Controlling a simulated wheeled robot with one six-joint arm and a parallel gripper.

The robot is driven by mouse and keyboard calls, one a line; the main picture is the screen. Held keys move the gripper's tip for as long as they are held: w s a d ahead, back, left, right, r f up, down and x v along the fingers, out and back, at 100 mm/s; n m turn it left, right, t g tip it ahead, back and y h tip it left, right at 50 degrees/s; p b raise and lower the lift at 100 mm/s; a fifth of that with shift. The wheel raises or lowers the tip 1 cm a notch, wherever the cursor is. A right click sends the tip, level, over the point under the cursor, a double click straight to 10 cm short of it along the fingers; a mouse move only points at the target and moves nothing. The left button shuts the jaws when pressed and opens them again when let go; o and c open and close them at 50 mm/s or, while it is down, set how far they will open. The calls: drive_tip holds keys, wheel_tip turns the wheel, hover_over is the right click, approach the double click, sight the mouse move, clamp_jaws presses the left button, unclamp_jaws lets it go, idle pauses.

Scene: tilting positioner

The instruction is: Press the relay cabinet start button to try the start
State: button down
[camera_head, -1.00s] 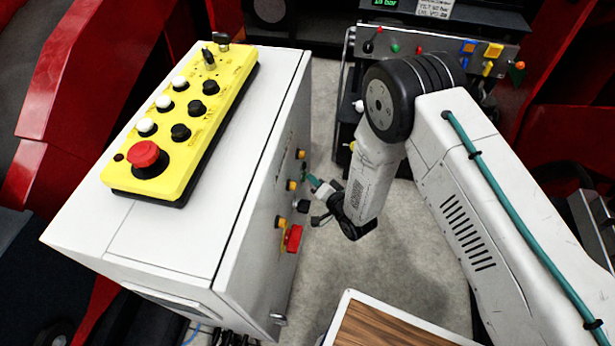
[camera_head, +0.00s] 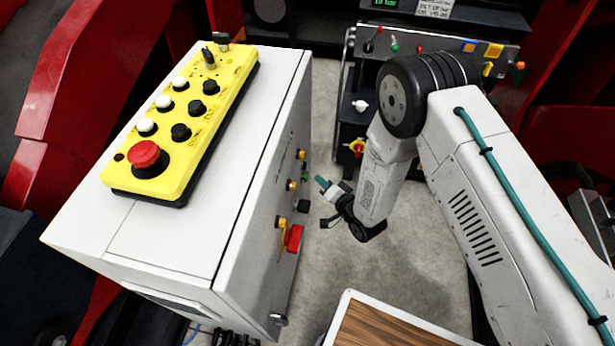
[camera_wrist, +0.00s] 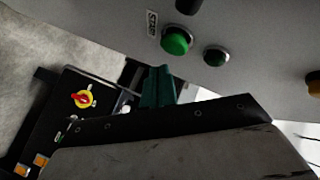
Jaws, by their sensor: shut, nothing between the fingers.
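The white relay cabinet (camera_head: 262,190) stands left of my arm, its control face turned to the right. In the wrist view, a green button (camera_wrist: 176,41) sits on the grey cabinet face beside a small label that seems to read START. In the head view a small green spot (camera_head: 306,177) shows on that face. My gripper (camera_head: 322,183) is shut and empty, its teal fingertips pointing toward the face with a visible gap. The fingertips (camera_wrist: 158,85) show below the green button in the wrist view.
A yellow pendant box (camera_head: 190,130) with a red mushroom button lies on top of the cabinet. A dark control panel (camera_head: 430,55) stands behind my arm. A wood-topped surface (camera_head: 385,330) is at the front.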

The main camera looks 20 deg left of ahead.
drive_tip(key=shift+w+d, duration=0.25)
drive_tip(key=shift+d, duration=0.8)
drive_tip(key=shift+w+d, duration=0.25)
drive_tip(key=shift+d, duration=0.75)
